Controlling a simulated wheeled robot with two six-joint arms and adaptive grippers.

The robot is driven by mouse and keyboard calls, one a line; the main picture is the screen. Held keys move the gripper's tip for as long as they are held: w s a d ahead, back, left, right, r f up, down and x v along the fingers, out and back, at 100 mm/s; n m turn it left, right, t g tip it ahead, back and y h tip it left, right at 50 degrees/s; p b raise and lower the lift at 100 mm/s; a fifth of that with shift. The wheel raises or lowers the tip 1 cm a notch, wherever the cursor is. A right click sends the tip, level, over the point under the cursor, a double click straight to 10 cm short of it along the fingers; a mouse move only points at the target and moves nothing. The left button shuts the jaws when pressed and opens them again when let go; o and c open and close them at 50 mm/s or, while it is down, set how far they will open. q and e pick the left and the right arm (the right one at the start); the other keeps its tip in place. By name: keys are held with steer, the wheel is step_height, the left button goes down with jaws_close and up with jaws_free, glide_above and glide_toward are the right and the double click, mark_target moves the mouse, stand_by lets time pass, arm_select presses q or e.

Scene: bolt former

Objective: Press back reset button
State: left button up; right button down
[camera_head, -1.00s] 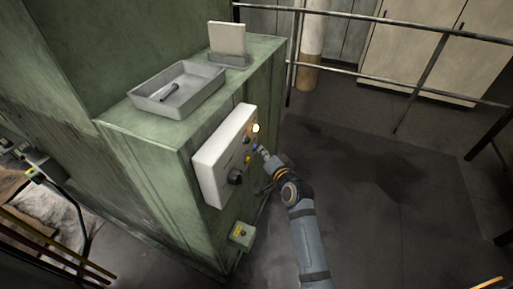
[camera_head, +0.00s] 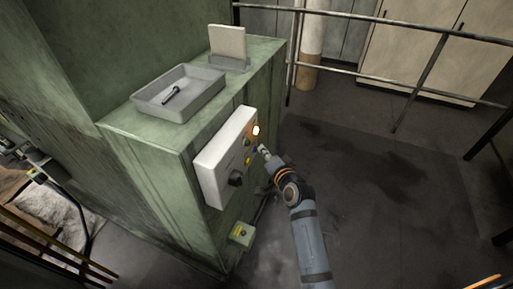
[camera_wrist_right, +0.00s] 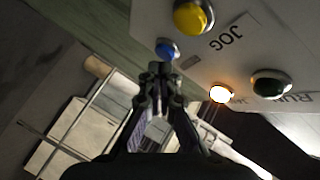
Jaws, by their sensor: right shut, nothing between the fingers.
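A white control panel (camera_head: 222,160) is on the side of the green machine. In the right wrist view, its blue button (camera_wrist_right: 167,48) is just beyond my right gripper's fingertips (camera_wrist_right: 160,70). They look very close, and I cannot tell whether they touch. No readable label shows which button is the reset. My right gripper (camera_head: 263,150) is shut and empty, pointing at the panel's right edge in the head view. The blue button is hard to make out there. My left gripper is not in view.
The panel also has a yellow button (camera_wrist_right: 193,16) by "JOG", a lit lamp (camera_wrist_right: 221,93) and a dark green button (camera_wrist_right: 271,84). A grey tray (camera_head: 155,101) with a bolt (camera_head: 172,95) stands on the machine. A railing (camera_head: 400,82) runs behind.

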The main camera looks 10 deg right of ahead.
steer(key=shift+d, duration=0.15)
steer(key=shift+s+d+f+p, duration=0.1)
steer(key=shift+s+d+p, duration=0.15)
steer(key=shift+s+d, duration=0.35)
steer(key=shift+s+d+r+p, duration=0.1)
steer(key=shift+s+d+p, duration=0.25)
steer(key=shift+d, duration=0.4)
steer(key=shift+s+d+f+p, duration=0.1)
steer(key=shift+s+d+p, duration=0.1)
steer(key=shift+s+d, duration=0.4)
steer(key=shift+w, duration=0.15)
